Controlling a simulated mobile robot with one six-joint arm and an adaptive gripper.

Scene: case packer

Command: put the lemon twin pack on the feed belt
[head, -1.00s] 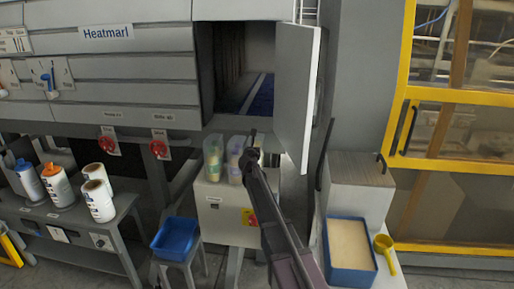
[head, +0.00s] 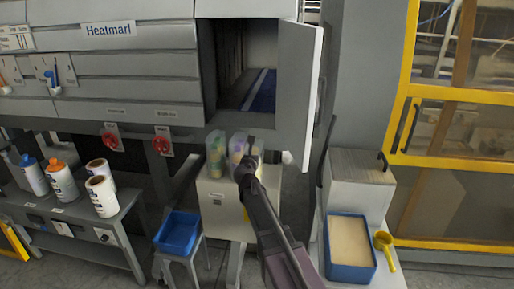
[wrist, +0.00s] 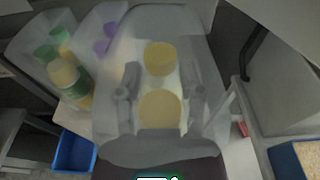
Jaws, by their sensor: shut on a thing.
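My gripper (head: 246,163) is at the clear bins on top of the grey cabinet, in front of the open hatch. In the wrist view its fingers (wrist: 160,95) are on either side of the lemon twin pack (wrist: 160,108), two yellow round ends in pale wrap, and are shut on it. The pack seems still within its clear bin; how far it is raised I cannot tell. In the head view my gripper mostly hides it. A blue belt surface (head: 261,92), which looks like the feed belt, lies inside the hatch above.
Clear bins hold green-and-tan packs (wrist: 66,75) and purple packs (wrist: 105,38). The open hatch door (head: 299,95) stands right of the opening. A blue tray (head: 178,234) is on a stool, and a blue box (head: 349,247) stands at lower right beside a yellow scoop (head: 384,243).

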